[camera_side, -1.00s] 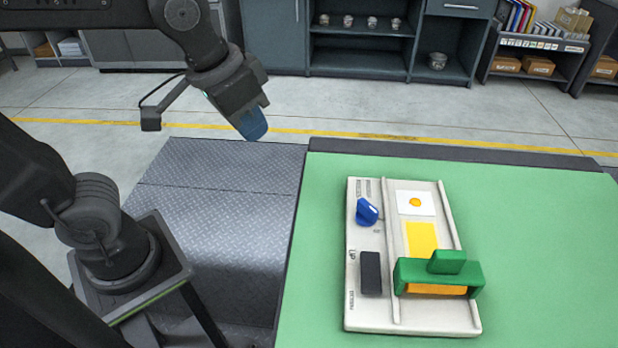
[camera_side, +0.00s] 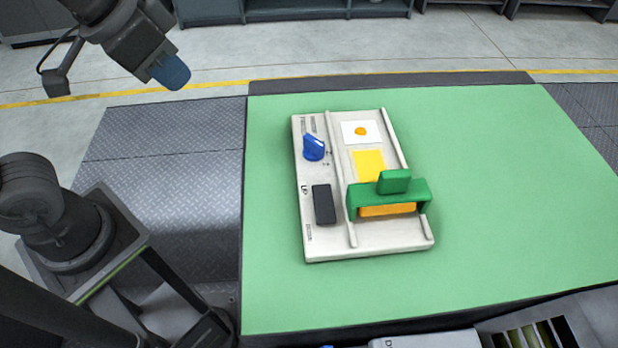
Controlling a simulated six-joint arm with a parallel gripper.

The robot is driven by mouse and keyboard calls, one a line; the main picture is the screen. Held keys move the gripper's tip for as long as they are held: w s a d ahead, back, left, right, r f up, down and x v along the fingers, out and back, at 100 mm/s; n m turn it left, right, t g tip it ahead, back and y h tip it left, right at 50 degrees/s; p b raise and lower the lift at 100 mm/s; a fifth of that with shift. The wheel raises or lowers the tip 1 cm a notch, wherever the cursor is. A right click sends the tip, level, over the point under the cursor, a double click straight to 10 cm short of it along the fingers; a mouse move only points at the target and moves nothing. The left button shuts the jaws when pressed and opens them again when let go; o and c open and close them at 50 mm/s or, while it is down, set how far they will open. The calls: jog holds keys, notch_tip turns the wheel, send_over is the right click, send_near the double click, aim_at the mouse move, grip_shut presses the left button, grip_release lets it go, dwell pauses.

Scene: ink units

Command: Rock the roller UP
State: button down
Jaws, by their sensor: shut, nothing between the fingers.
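The ink unit (camera_side: 375,240) is a pale board lying on the green table. A green bridge-shaped carriage (camera_side: 395,188) with an orange roller (camera_side: 387,210) under it spans the rails near the board's front end. A black rocker switch (camera_side: 324,205) is left of the carriage, with "UP" printed beside its far end. A blue knob (camera_side: 314,148) stands behind the rocker. My gripper (camera_side: 172,73) has blue fingertips and is shut and empty. It hangs in the air at the upper left, well away from the unit.
A yellow patch (camera_side: 370,166) and a white card (camera_side: 348,128) with an orange dot lie between the rails. The green table (camera_side: 520,200) is clear around the unit. Grey cabinets stand far behind. Other equipment shows at the bottom right edge.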

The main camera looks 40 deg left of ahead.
jog(key=w+d+r+m+g+h, duration=0.15)
jog(key=d+r+m, duration=0.25)
jog(key=d, duration=0.7)
jog(key=m+g, duration=0.1)
jog(key=m, duration=0.2)
send_over(327, 214)
jog(key=s+a, duration=0.3)
jog(key=shift+w+d+r, duration=0.2)
jog(key=shift+w+r, duration=0.05)
jog(key=shift+r, duration=0.05)
jog(key=x, duration=1.2)
jog(key=shift+s+a+f, duration=0.2)
jog(key=shift+a+f, duration=0.1)
jog(key=shift+f, duration=0.75)
